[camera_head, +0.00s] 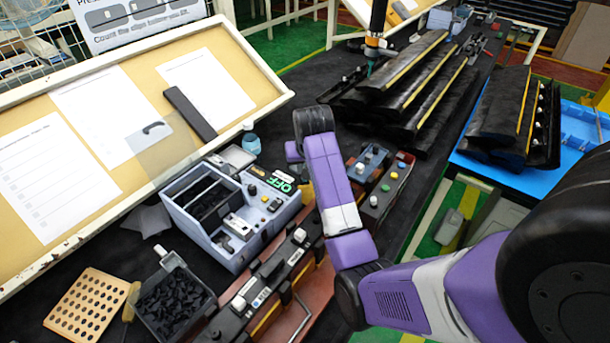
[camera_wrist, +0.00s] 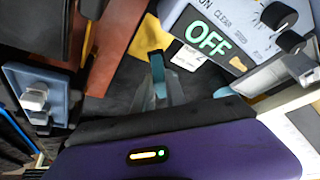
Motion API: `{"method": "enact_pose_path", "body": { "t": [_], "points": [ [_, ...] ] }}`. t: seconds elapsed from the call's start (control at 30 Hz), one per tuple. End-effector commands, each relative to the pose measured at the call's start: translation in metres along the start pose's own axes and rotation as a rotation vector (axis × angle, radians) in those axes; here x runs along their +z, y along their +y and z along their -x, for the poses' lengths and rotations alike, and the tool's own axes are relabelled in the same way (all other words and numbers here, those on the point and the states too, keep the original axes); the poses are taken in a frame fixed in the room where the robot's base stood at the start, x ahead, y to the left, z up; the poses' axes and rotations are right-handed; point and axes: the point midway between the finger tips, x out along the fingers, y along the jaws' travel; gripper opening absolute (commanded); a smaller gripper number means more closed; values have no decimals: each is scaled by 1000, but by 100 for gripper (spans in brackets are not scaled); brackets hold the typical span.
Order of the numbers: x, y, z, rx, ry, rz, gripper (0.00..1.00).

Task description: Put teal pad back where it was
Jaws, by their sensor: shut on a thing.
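In the wrist view my gripper (camera_wrist: 166,82) points up the picture from its purple housing, its grey fingers close together. It is shut on a narrow teal piece, which I take as the teal pad (camera_wrist: 158,72); its outline is only partly visible. A second small teal patch (camera_wrist: 225,92) shows to the right, and I cannot tell what it belongs to. The grey control box with the OFF display (camera_wrist: 208,38) is at the upper right; it also shows in the head view (camera_head: 240,218). In the head view my arm hides the fingers and pad.
Several long black trim parts (camera_head: 400,85) lie at the back. A panel with coloured buttons (camera_head: 382,190) stands right of my arm. A bin of black clips (camera_head: 178,300) and a perforated wooden board (camera_head: 88,303) are at front left. A small bottle (camera_head: 250,138) stands near the sloped board.

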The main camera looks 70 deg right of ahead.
Motion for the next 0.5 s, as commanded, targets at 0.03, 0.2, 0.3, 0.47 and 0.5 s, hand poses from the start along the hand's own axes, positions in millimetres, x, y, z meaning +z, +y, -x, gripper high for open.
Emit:
{"method": "enact_pose_path", "body": {
  "t": [0.03, 0.2, 0.3, 0.47, 0.5],
  "points": [
    [3, 0, -4, 1, -2, 0, 0],
    [14, 1, -27, 2, -4, 1, 0],
    [18, 1, -35, 1, -2, 1, 0],
    [18, 1, -37, 1, 0, 0, 0],
    [18, 1, -37, 1, 0, 0, 0]
  ]
}}
